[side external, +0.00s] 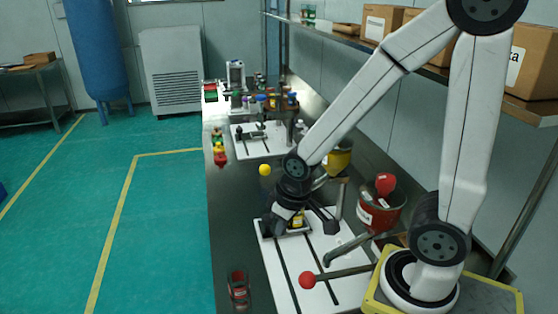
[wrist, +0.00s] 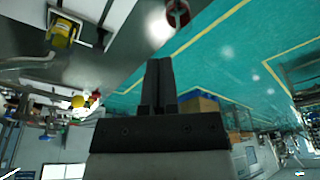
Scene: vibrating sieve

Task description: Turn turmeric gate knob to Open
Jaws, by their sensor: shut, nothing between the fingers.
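My gripper (side external: 272,226) is low over the near white plate (side external: 325,283) in the side external view. In the wrist view its two dark fingers (wrist: 159,80) are together with nothing between them. A yellow ball knob (side external: 265,170) shows just beyond the gripper, and a red ball knob (side external: 307,280) sits on a dark lever nearer the camera. I see no readable label, so I cannot tell which is the turmeric gate knob or its setting. A yellow block-like part (side external: 298,219) is partly hidden by my gripper; a yellow part (wrist: 62,32) shows at upper left in the wrist view.
A red tub (side external: 378,217) with a red scoop stands right of the plate. A small red-and-dark object (side external: 238,289) lies near the bench's front left. Bottles and jars (side external: 265,100) crowd the far end. A shelf with boxes (side external: 382,22) overhangs the right side. Green floor is clear at left.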

